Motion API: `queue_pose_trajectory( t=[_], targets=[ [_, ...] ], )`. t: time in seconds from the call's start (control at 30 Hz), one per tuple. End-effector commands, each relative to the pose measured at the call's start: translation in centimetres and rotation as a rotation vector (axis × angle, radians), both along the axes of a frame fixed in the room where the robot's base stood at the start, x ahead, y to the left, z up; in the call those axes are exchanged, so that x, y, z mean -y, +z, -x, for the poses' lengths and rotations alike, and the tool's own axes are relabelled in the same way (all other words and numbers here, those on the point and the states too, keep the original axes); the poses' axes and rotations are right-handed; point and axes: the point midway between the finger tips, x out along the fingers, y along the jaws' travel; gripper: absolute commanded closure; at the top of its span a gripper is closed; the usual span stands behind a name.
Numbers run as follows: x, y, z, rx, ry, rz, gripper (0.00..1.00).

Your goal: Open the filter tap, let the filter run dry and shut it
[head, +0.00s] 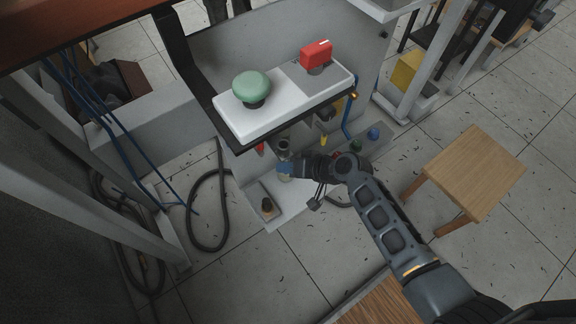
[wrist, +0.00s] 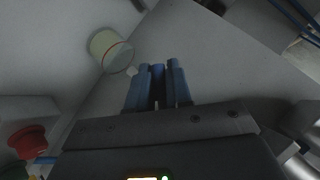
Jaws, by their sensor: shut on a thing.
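My gripper (head: 285,168) reaches in under the white panel, low at the front of the grey machine. In the wrist view my gripper (wrist: 159,68) has its two blue fingers close together on a narrow dark blue piece (wrist: 157,80), which looks like the filter tap. The fingers hide most of it, and I cannot tell its turn angle. A pale, round, cup-like part with a clear rim (wrist: 107,48), possibly the filter bowl, shows up and left of the fingertips. I cannot make out any liquid.
Above my gripper, the white panel (head: 240,121) carries a green button (head: 252,86) and a red switch (head: 316,54). A blue knob (head: 373,133) and a green knob (head: 356,145) stand to the right. A dark hose (head: 192,205) loops at left. A wooden stool (head: 475,165) stands at right.

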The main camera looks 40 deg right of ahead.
Motion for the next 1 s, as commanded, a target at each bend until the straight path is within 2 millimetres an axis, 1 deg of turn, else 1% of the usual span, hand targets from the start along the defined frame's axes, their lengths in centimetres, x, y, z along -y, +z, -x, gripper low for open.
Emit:
queue_pose_trajectory(
  t=[0.1,0.13,0.3,0.53,0.63,1.0],
  targets=[
    [0.0,-0.1,0.1,-0.002,-0.001,-0.001,1.00],
    [0.0,-0.1,0.1,-0.002,-0.001,-0.001,0.78],
    [0.0,-0.1,0.1,-0.002,-0.001,-0.001,0.61],
    [0.0,0.0,0.1,-0.001,0.000,-0.001,0.61],
    [0.2,0.4,0.4,0.000,-0.001,-0.001,0.61],
    [2.2,4.0,4.3,-0.002,-0.003,-0.001,0.61]
  ],
)
